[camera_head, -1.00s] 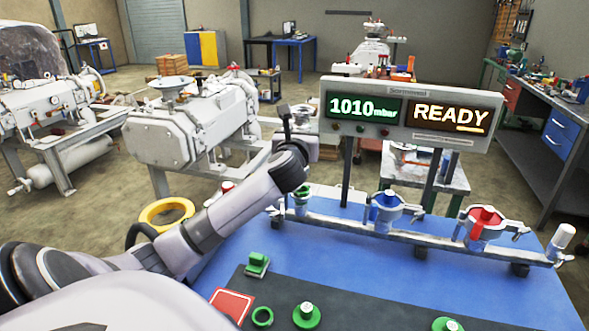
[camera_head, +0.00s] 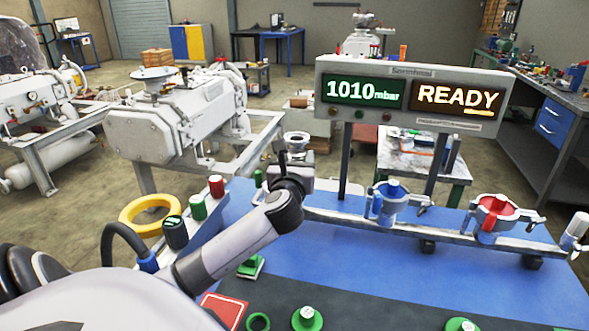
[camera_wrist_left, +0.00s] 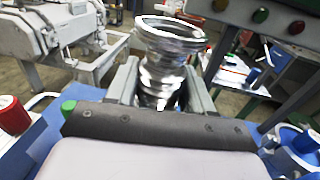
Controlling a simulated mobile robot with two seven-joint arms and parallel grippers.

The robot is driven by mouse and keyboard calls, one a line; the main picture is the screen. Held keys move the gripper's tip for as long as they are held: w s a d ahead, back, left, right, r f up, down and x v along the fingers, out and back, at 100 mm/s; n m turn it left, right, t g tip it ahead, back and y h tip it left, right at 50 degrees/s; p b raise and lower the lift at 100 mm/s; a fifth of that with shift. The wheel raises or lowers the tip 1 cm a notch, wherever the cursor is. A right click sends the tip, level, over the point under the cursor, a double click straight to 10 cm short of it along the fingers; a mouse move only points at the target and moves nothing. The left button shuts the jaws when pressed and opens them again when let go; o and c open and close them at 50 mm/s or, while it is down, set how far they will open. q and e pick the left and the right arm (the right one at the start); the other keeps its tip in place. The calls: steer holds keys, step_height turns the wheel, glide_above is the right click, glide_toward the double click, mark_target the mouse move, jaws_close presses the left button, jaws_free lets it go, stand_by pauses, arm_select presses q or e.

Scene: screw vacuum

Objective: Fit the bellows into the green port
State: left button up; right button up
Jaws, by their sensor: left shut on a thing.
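My left gripper (camera_head: 297,160) is shut on the bellows (camera_head: 297,141), above the back left of the blue table. In the left wrist view the bellows (camera_wrist_left: 162,78) is a shiny, ribbed metal tube with a wide rim at its top, between the two grey fingers. The green port is hidden behind my left gripper and arm in the head view. The blue port (camera_head: 376,205) and the red port (camera_head: 497,207) stand to the right on the same metal pipe (camera_head: 450,238). My right gripper is not in view.
A display panel (camera_head: 410,93) on posts stands behind the pipe, reading 1010 mbar and READY. Green parts (camera_head: 307,319) lie in front. The blue table's middle (camera_head: 390,270) is clear.

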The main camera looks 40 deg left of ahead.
arm_select(q)
steer(key=shift+f, duration=0.45)
steer(key=shift+r, duration=0.1)
steer(key=shift+f, duration=0.55)
steer(key=o, duration=1.2)
steer(key=shift+o, duration=0.2)
